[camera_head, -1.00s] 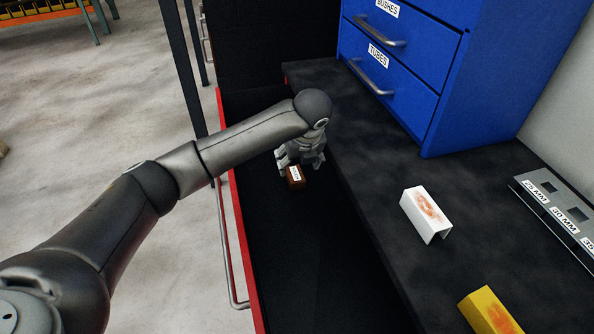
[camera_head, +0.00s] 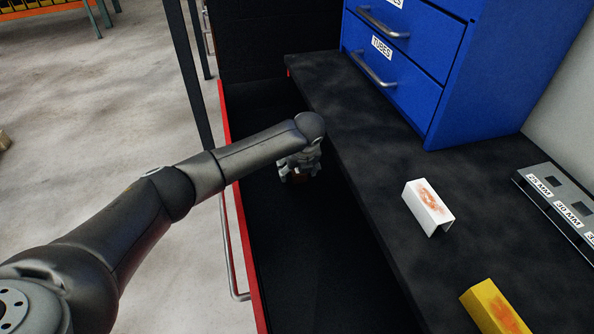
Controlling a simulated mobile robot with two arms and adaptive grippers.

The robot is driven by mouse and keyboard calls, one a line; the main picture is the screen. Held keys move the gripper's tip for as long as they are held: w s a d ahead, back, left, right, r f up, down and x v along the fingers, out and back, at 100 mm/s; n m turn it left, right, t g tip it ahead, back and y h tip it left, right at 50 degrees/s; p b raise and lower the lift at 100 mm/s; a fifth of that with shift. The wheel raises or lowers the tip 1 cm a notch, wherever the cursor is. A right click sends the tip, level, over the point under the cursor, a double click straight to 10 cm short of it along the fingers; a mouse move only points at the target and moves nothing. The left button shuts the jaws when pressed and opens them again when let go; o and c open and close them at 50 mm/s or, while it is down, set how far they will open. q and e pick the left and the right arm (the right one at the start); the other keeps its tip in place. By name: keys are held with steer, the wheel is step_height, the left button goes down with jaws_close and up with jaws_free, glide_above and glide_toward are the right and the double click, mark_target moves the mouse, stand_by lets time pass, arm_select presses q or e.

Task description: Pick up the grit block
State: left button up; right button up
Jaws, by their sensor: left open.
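The grit block (camera_head: 298,179) is a small brown block lying in the open drawer (camera_head: 290,255), which has a black inside and a red rim. Only a little of the block shows, because my left gripper (camera_head: 297,174) is over it and hides the rest. The left gripper points down into the drawer with its fingers open around or just above the block. I cannot tell whether the fingers touch it. My right gripper is not in the picture.
A dark worktop (camera_head: 370,195) lies right of the drawer. On it are a white rust-stained channel piece (camera_head: 428,205), a yellow stained piece (camera_head: 493,310), a grey labelled rack (camera_head: 558,205) and a blue drawer cabinet (camera_head: 405,75). The front of the drawer's inside is clear.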

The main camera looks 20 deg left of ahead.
arm_select(q)
steer(key=c, duration=1.1)
steer(key=shift+c, duration=0.2)
steer(key=shift+r, duration=0.1)
steer(key=shift+r, duration=0.5)
step_height(320, 180, up, 2)
steer(key=shift+r, duration=0.15)
steer(key=s+d+r, duration=0.1)
steer(key=s+r, duration=0.2)
steer(key=s, duration=0.1)
steer(key=s+d+r, duration=0.1)
steer(key=s+r, duration=0.2)
steer(key=s, duration=0.2)
steer(key=s+d+r+p, duration=0.1)
steer(key=s+d+r, duration=0.1)
steer(key=s+r, duration=0.1)
steer(key=shift+s+d+r, duration=0.1)
steer(key=shift+s+r, duration=0.2)
steer(key=shift+s, duration=0.4)
